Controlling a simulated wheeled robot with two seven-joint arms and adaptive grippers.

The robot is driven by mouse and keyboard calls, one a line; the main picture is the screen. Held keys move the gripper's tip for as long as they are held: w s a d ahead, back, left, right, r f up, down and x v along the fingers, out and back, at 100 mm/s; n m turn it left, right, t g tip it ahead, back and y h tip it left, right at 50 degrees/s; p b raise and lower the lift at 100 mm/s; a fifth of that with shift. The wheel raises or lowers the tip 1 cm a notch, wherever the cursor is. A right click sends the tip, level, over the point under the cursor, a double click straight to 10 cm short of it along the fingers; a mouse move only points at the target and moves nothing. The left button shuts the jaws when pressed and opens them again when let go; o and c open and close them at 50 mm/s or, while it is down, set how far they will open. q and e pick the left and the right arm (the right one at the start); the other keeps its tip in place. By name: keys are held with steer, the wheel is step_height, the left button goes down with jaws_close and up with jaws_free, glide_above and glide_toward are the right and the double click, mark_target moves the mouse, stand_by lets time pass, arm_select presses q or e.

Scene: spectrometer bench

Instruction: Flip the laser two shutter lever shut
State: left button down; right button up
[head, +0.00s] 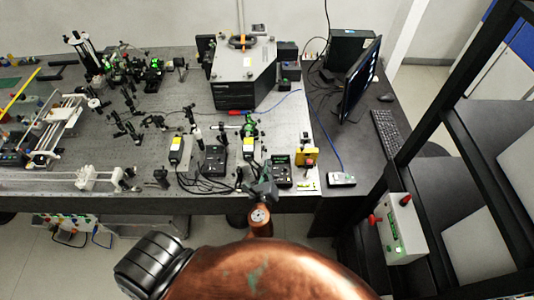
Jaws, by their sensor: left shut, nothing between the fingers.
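A white box (402,228) with green lights is on the black rack at the right. One red lever (375,219) sticks out at its left side and another red lever (405,200) sits near its top. Labels are too small to read, so I cannot tell which lever belongs to laser two. My left gripper (264,185) is at the bench's front edge, left of the box and well apart from it. It is shut and empty, near a black controller (282,171). My right gripper is not in view.
Two white modules with yellow labels (177,150) (249,148), cables and optics crowd the bench. A monitor (361,80) and keyboard (386,131) are on the right desk. Black rack posts surround the box.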

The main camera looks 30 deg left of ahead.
arm_select(q)
steer(key=w+a+r+p, duration=0.1)
steer(key=w+a+p, duration=0.2)
steer(key=w+a, duration=0.3)
steer(key=w, duration=0.2)
steer(key=shift+w+a+r, duration=0.15)
steer(key=shift+w, duration=0.2)
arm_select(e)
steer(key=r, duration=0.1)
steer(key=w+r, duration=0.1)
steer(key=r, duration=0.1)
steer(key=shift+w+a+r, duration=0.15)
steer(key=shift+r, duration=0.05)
